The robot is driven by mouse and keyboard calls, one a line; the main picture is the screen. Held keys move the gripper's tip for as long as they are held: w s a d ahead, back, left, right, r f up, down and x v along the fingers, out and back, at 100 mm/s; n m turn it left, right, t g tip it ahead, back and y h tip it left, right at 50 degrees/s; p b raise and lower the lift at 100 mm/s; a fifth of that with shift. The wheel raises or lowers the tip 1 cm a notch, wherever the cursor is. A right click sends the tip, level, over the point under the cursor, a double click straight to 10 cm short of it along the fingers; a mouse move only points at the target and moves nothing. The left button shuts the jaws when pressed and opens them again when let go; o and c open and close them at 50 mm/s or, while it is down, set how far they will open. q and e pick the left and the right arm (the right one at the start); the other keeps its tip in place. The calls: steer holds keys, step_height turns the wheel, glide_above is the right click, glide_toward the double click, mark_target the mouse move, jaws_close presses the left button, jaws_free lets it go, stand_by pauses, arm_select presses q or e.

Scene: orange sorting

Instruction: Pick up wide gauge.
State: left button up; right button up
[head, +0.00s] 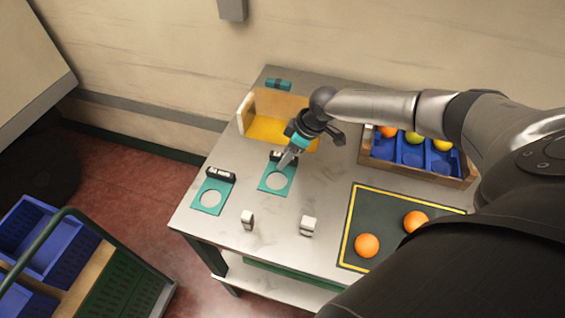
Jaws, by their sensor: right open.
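Two teal gauge plates, each with a round hole and a black handle with a white label, lie on the metal table. The left gauge (198,197) is free of any gripper. The right gauge (267,187) is farther back and right, with my right gripper (286,159) over its handle end. My right gripper is open and points down; its fingers partly hide the handle, and I cannot tell whether they touch it. The labels are too small to read, so I cannot tell for sure which gauge is the wide one. My left gripper is not in view.
A wooden bin with a yellow floor (265,130) stands behind the gripper. A crate with blue compartments (411,155) holds fruit at right. Two oranges (367,245) lie on a dark mat (374,207). Two small white-and-black blocks (308,226) stand near the front edge.

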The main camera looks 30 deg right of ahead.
steer(key=shift+f, duration=0.1)
jaws_close()
stand_by(0.5)
